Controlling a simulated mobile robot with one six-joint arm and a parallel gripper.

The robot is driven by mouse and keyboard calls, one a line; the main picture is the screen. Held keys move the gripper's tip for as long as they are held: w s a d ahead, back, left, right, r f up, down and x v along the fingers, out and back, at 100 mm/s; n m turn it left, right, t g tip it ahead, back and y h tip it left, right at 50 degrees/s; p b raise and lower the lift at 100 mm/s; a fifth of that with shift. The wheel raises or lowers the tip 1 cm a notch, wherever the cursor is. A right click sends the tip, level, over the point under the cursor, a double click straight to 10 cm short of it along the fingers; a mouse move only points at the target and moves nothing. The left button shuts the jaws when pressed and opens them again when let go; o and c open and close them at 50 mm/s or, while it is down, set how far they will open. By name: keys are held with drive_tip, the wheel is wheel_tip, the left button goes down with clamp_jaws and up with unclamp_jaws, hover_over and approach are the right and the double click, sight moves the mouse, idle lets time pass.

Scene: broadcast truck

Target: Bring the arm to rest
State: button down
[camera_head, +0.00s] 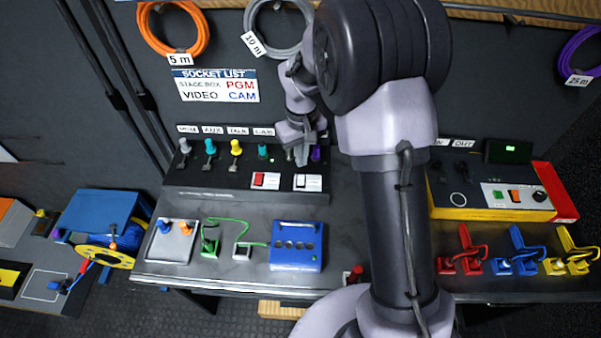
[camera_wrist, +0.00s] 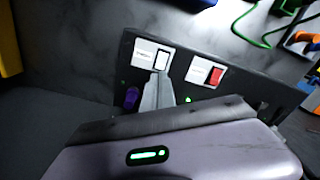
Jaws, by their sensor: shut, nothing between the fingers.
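My gripper (camera_head: 301,156) is shut and empty. It hangs low over the black socket panel (camera_head: 215,183), just above the white switch (camera_head: 307,182). In the wrist view its closed fingers (camera_wrist: 157,88) point at the plate of the white switch (camera_wrist: 161,60); I cannot tell whether they touch the panel. My arm stands bent in the middle of the head view and hides part of the wall and bench behind it.
Beside the white switch is a red switch (camera_head: 266,180). Several coloured plugs line the panel, with a purple one (camera_head: 316,153) close to my gripper. A blue box (camera_head: 296,245) and a yellow-edged console (camera_head: 489,186) stand on the bench (camera_head: 345,215). Cables hang on the wall.

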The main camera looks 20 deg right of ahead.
drive_tip(key=shift+r+p, duration=0.3)
drive_tip(key=shift+r, duration=0.45)
drive_tip(key=s+a+r+m+t+y+b, duration=0.1)
drive_tip(key=s+r+m+t, duration=0.1)
drive_tip(key=s+r, duration=0.65)
drive_tip(key=s+a+r+m+t+b, duration=0.1)
drive_tip(key=s+a+r+m+t, duration=0.15)
drive_tip(key=s+r, duration=0.6)
drive_tip(key=s+m+t+y+b, duration=0.1)
drive_tip(key=s+m, duration=0.1)
drive_tip(key=s, duration=0.6)
drive_tip(key=shift+s+a, duration=0.15)
drive_tip(key=shift+a, duration=0.05)
drive_tip(key=shift+r, duration=0.1)
